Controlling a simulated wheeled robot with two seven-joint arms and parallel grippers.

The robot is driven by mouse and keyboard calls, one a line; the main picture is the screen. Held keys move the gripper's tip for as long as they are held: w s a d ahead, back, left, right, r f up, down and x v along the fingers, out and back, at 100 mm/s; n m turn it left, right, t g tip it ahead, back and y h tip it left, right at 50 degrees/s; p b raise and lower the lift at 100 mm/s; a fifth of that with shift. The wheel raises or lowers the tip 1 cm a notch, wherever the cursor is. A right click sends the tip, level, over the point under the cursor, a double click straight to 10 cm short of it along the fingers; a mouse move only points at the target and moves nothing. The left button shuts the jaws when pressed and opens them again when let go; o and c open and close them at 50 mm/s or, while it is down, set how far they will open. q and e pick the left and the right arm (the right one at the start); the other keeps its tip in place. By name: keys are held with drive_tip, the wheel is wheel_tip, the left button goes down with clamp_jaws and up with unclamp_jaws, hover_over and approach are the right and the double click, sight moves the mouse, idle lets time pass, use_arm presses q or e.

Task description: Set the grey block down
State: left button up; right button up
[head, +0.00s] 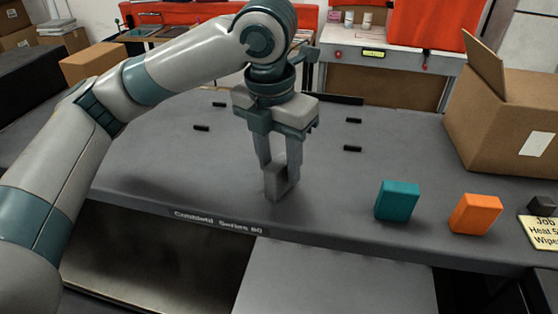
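The grey block (274,185) is upright between the fingers of my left gripper (277,168), near the front edge of the dark grey table (335,175). The fingers look shut on it from both sides. The gripper points down and hides part of the block. The block's bottom is at or very close to the table top; I cannot tell whether it touches. My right gripper is not in the head view.
A teal block (397,200) and an orange block (475,214) stand to the right. A yellow note (540,232) and small dark block (541,206) lie at the far right. An open cardboard box (502,125) stands behind them. Small black pieces (353,149) lie farther back.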

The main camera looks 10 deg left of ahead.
use_arm(q)
drive_tip(key=shift+r, duration=0.15)
drive_tip(key=shift+r, duration=0.55)
wheel_tip(320, 180, up, 11)
drive_tip(key=s+b, duration=0.1)
drive_tip(key=b, duration=0.1)
drive_tip(key=shift+s+a+b, duration=0.15)
drive_tip(key=shift+a+b, duration=0.1)
drive_tip(key=shift+b, duration=0.1)
drive_tip(key=shift+f, duration=0.1)
idle(1.1)
